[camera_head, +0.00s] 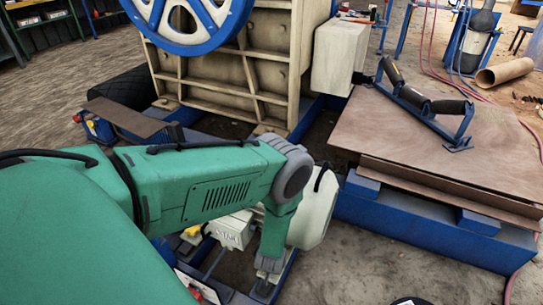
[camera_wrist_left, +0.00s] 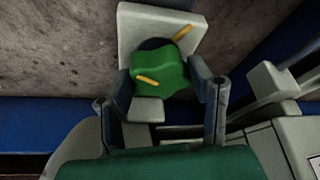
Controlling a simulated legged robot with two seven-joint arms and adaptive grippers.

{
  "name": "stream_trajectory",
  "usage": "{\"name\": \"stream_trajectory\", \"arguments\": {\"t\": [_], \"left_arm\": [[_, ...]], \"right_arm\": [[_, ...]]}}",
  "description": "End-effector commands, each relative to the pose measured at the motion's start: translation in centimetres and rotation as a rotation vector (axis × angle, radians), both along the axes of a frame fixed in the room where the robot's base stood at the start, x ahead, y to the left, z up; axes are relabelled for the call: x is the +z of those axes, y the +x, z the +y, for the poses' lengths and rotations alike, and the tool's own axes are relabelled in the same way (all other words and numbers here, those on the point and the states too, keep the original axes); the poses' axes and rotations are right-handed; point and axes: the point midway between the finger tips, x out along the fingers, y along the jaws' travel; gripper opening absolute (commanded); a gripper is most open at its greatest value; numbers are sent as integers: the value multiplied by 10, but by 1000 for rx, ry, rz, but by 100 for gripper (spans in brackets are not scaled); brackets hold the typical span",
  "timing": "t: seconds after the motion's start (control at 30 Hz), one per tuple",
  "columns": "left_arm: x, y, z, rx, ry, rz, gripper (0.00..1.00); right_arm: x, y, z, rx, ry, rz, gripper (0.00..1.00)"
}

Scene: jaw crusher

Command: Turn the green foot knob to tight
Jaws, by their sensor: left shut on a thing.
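In the left wrist view the green knob (camera_wrist_left: 172,70) sits against a pale plate (camera_wrist_left: 140,28). One yellow mark shows at its top right and another at its lower left. My left gripper (camera_wrist_left: 162,86) has a finger on each side of the knob and is shut on it. In the head view my left gripper (camera_head: 268,268) points down at the end of my green arm, low in the middle of the picture. The knob cannot be made out there. My right gripper is not in view.
The crusher body (camera_head: 230,75) with its blue and white flywheel (camera_head: 188,18) stands behind my arm. A pale motor (camera_head: 232,232) lies close beside my left gripper. To the right a brown sheet (camera_head: 420,135) rests on a blue frame (camera_head: 425,228). Bare ground shows in front.

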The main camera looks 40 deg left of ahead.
Motion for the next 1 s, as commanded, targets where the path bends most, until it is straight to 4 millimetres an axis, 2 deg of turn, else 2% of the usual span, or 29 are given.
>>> {"name": "stream_trajectory", "arguments": {"t": [0.43,1.0], "left_arm": [[2,2,3,-389,3,-6,18],[1,4,3,-930,4,-8,18]], "right_arm": [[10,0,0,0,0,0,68],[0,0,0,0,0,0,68]]}}
